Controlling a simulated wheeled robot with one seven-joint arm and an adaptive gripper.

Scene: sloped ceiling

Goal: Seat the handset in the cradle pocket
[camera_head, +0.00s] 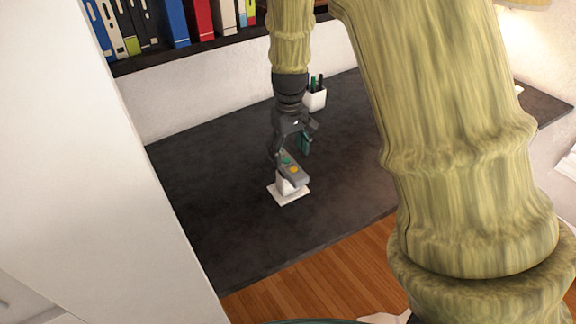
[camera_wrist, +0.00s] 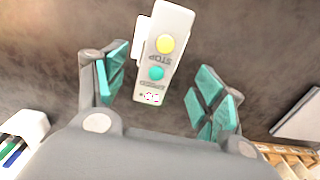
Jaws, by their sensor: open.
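The handset (camera_head: 296,174) is a grey bar with a yellow and a green button. In the head view it leans over the white cradle (camera_head: 278,196), its lower end at the cradle; I cannot tell how deep it sits in the pocket. My gripper (camera_head: 291,150) is open above the handset's upper end. In the wrist view the handset (camera_wrist: 162,58) lies between and beyond the two spread teal-padded fingers (camera_wrist: 160,98), with gaps on both sides and no contact visible. A white edge (camera_wrist: 143,55), likely the cradle, shows beside it. The pocket is hidden.
The dark desk (camera_head: 230,170) is clear around the cradle. A white pen cup (camera_head: 316,98) stands behind my gripper; it also shows in the wrist view (camera_wrist: 30,125). A shelf of binders (camera_head: 200,18) runs above the desk's back. A white wall (camera_head: 80,170) borders the left.

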